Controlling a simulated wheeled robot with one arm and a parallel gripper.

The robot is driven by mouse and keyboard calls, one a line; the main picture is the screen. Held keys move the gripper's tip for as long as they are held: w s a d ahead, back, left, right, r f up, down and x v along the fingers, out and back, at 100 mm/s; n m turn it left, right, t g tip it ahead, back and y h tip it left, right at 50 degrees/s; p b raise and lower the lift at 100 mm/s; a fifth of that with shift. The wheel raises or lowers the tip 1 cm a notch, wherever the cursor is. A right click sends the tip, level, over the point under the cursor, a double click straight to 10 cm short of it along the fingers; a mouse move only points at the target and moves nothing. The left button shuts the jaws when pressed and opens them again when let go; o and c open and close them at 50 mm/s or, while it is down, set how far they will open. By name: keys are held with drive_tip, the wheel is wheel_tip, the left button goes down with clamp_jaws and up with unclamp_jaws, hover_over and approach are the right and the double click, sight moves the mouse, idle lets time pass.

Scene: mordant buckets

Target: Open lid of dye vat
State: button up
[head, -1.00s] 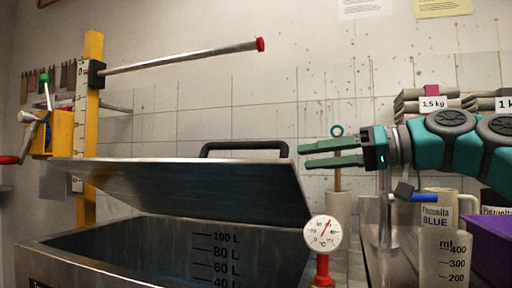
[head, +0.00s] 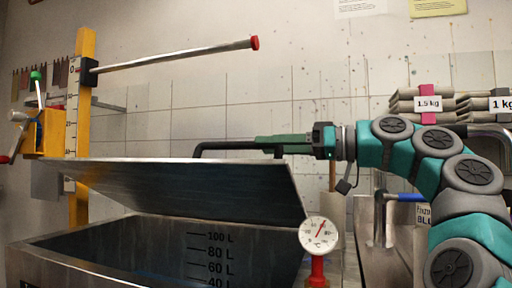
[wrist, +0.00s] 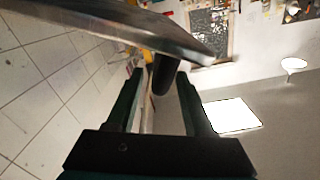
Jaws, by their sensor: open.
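The dye vat (head: 120,245) is a metal tank with a litre scale inside. Its lid (head: 190,185) is raised and tilted above the open tank. The dark lid handle (head: 212,147) stands on the lid's upper edge. My gripper (head: 264,143) is open at the right end of the handle, its green fingers overlapping it in the head view. In the wrist view, the handle end (wrist: 163,76) shows between the fingertips of my gripper (wrist: 159,82), and the lid edge (wrist: 130,28) crosses above. I cannot tell whether the fingers touch the handle.
A dial thermometer (head: 319,234) stands at the vat's right front. A yellow post (head: 84,130) carries a red-tipped rod (head: 180,57) above the lid. A blue-handled tap (head: 398,197) and weighted stacks (head: 428,104) are on the right, near my arm.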

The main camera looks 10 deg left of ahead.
drive_tip(key=a, duration=0.3)
drive_tip(key=shift+w+a, duration=0.2)
drive_tip(key=shift+a, duration=0.1)
clamp_jaws()
idle(1.2)
